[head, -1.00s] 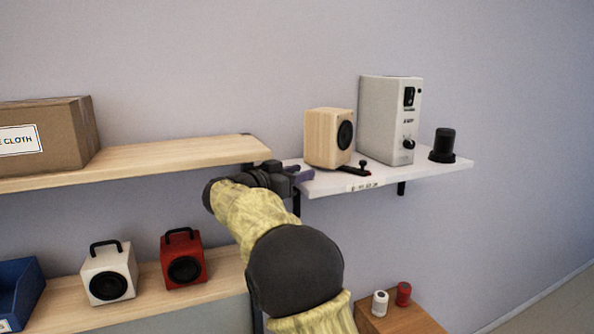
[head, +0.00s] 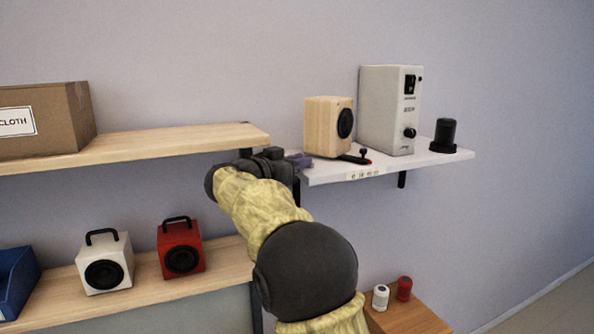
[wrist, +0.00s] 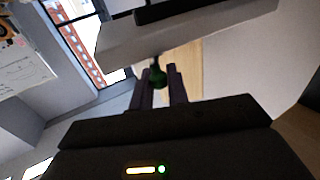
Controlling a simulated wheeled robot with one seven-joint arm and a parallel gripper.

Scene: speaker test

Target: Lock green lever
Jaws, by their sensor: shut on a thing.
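A dark green lever knob (wrist: 157,76) shows in the wrist view between the two dark purple fingers of my gripper (wrist: 160,88). The fingers are shut on it. In the head view my gripper (head: 300,160) is at the left end of the white shelf (head: 325,174), beside the wooden speaker. The green lever cannot be made out in the head view, and its lock state cannot be told.
On the white shelf stand a wooden speaker (head: 322,128), a black piece with a red tip (head: 356,158), a tall white unit (head: 380,108) and a black cylinder (head: 445,135). A wooden shelf (head: 170,142) with a cardboard box (head: 60,120) is left.

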